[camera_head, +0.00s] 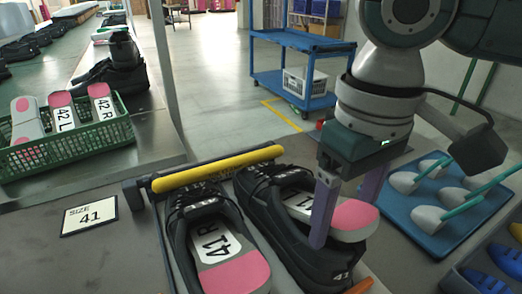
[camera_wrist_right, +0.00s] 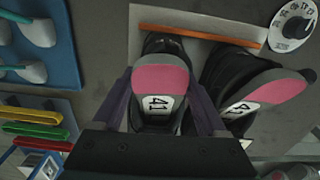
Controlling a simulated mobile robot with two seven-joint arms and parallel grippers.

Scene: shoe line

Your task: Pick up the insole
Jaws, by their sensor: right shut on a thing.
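Two black shoes lie side by side at the bottom middle of the head view. The left shoe (camera_head: 190,250) holds a white insole with a pink heel, marked 41 R (camera_head: 236,272). The right shoe (camera_head: 283,240) has a second pink-heeled insole (camera_head: 352,214), its front inside the opening and its heel end raised above the collar. My right gripper (camera_head: 346,208) is shut on this insole near its heel, one finger on each side. In the right wrist view the held insole (camera_wrist_right: 163,80) shows its pink heel and a 41 between the fingers. My left gripper is not in view.
A green basket (camera_head: 75,145) with several insoles marked 42 stands at left, near a size 41 card (camera_head: 90,215). A yellow bar (camera_head: 218,168) lies beyond the shoes. A blue tray (camera_head: 425,228) with several grey pieces is at right. A blue cart (camera_head: 300,43) stands behind.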

